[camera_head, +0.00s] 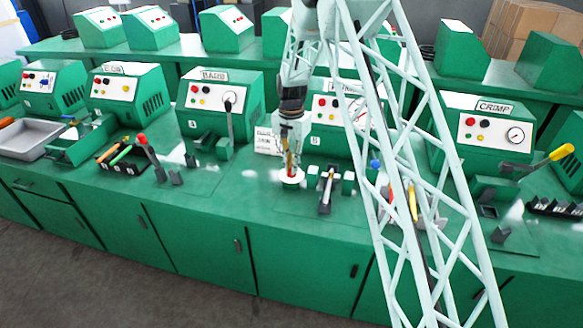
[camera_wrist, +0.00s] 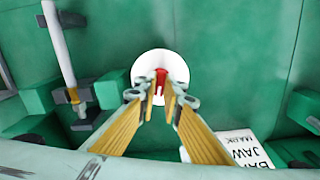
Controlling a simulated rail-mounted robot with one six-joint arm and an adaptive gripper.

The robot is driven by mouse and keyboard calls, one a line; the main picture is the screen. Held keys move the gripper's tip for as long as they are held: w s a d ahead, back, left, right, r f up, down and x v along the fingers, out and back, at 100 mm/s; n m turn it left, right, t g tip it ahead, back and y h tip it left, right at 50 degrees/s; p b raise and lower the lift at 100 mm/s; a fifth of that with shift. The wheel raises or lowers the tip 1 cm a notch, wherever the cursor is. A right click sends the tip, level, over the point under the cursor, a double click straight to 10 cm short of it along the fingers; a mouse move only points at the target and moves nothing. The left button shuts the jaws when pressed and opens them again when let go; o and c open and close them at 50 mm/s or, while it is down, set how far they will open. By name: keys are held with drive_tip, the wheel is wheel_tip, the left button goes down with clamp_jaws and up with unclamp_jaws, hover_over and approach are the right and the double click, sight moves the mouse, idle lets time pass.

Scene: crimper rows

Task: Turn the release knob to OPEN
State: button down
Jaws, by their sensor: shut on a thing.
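The release knob is a red bar (camera_wrist: 161,78) on a round white disc (camera_wrist: 160,64). In the head view the disc (camera_head: 291,178) lies on the green bench top, right of the middle machine. My gripper (camera_wrist: 162,97) comes down over it from above. Its yellow-padded fingers are closed around the red knob, with the fingertips at the disc. The knob's red top shows between the fingertips in the wrist view; the fingers hide its sides. I cannot read any OPEN mark on the disc.
A white-handled lever (camera_wrist: 60,50) stands close to the disc, in a green clamp block. A printed card (camera_wrist: 240,147) lies on the other side. Green machines line the bench (camera_head: 220,220); the BARB machine (camera_head: 215,100) is nearest left. A black tool tray (camera_head: 122,165) sits further left.

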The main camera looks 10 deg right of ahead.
drive_tip(key=m, duration=0.6)
idle(0.3)
idle(0.4)
drive_tip(key=c, duration=2.7)
unclamp_jaws()
drive_tip(key=shift+c, duration=0.2)
drive_tip(key=shift+r, duration=0.15)
wheel_tip(320, 180, up, 12)
